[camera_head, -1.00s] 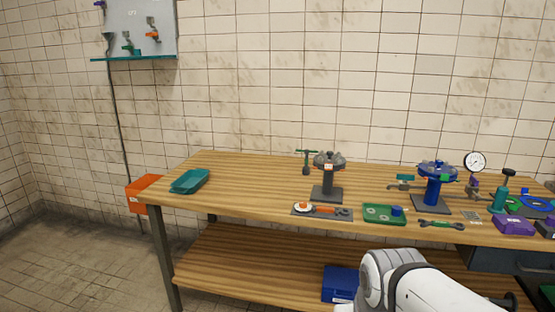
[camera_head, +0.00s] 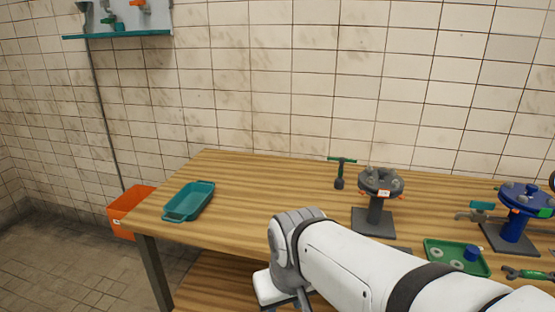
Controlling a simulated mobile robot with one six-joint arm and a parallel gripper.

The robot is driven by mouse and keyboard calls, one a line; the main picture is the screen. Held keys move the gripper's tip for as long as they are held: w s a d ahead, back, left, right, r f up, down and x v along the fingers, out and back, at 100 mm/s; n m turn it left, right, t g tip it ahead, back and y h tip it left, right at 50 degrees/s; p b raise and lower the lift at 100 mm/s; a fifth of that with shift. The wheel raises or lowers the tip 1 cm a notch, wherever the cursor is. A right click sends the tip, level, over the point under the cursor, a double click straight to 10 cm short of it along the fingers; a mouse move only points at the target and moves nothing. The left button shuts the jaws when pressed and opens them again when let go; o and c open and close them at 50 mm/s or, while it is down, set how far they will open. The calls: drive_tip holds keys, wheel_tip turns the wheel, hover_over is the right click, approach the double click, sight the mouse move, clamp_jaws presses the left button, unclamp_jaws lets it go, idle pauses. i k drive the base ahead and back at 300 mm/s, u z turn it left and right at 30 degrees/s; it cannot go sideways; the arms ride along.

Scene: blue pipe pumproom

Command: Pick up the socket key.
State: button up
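The socket key appears to be the green T-handled tool with a dark lower end (camera_head: 340,172). It stands upright on the wooden workbench (camera_head: 260,195), toward the back, just left of a grey flanged fixture on a post (camera_head: 379,190). Nothing touches it from my side. My white arm reaches in from the lower right and bends down at the front edge of the bench. My gripper is below the frame, so its fingers do not show.
A teal tray (camera_head: 188,201) lies at the bench's left end, with an orange bin (camera_head: 129,207) beyond it. A green tray (camera_head: 456,257), a green wrench (camera_head: 527,274) and a blue flanged fixture (camera_head: 522,205) are on the right. Bench between the teal tray and the key is clear.

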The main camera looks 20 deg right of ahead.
sight(339, 182)
drive_tip(key=z, duration=0.4)
drive_tip(key=i, duration=1)
drive_tip(key=z, duration=0.7)
drive_tip(key=k, duration=0.9)
drive_tip(key=z, duration=0.15)
drive_tip(key=i, duration=0.9)
drive_tip(key=u, duration=0.1)
